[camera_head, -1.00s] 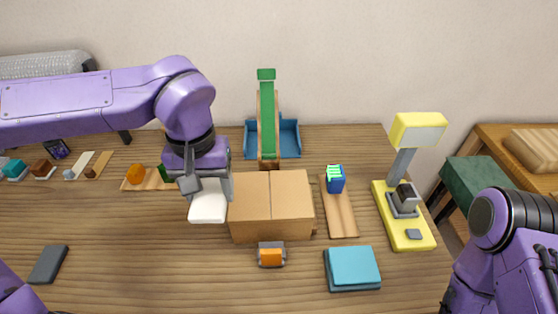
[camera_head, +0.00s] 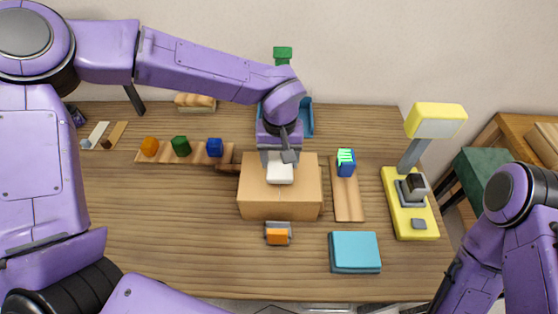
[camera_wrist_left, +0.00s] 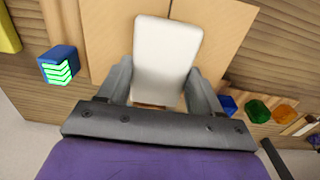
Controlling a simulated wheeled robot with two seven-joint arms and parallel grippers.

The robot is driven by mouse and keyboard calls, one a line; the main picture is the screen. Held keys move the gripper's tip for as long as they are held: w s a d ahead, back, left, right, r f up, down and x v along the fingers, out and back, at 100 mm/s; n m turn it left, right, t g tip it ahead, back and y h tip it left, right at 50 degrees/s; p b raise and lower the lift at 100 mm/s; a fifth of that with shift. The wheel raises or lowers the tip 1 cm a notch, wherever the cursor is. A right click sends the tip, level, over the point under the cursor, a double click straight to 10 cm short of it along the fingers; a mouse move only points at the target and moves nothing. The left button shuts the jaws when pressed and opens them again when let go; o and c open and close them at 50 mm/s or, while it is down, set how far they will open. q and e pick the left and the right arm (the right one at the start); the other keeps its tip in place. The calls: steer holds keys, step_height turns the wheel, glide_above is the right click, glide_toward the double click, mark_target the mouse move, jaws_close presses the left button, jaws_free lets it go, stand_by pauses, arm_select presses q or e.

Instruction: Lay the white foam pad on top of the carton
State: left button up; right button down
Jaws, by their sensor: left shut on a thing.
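The brown carton (camera_head: 280,205) stands in the middle of the wooden table, and its top also shows in the left wrist view (camera_wrist_left: 215,50). My left gripper (camera_head: 279,162) is over the carton, shut on the white foam pad (camera_head: 280,174). In the left wrist view the pad (camera_wrist_left: 165,55) sits between the two fingers, with the carton's top behind it. I cannot tell whether the pad touches the carton. My right arm is at the right edge of the head view, and its gripper does not show clearly.
A blue block with a lit green face (camera_head: 346,163) stands on a wooden board (camera_head: 348,200) right of the carton. A yellow lamp (camera_head: 412,215) is further right. A teal pad (camera_head: 355,252) and an orange-topped block (camera_head: 277,236) lie in front. Colored pieces (camera_head: 180,147) line a board behind left.

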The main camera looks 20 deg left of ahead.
mark_target(279, 161)
arm_select(q)
steer(key=shift+s+f, duration=0.15)
steer(key=shift+f, duration=1)
steer(key=shift+w+f, duration=0.15)
steer(key=shift+w, duration=0.1)
steer(key=shift+s, duration=0.1)
steer(key=o, duration=1)
steer(key=shift+f, duration=0.1)
step_height(279, 161, up, 12)
steer(key=shift+r+b, duration=0.25)
steer(key=shift+b, duration=0.15)
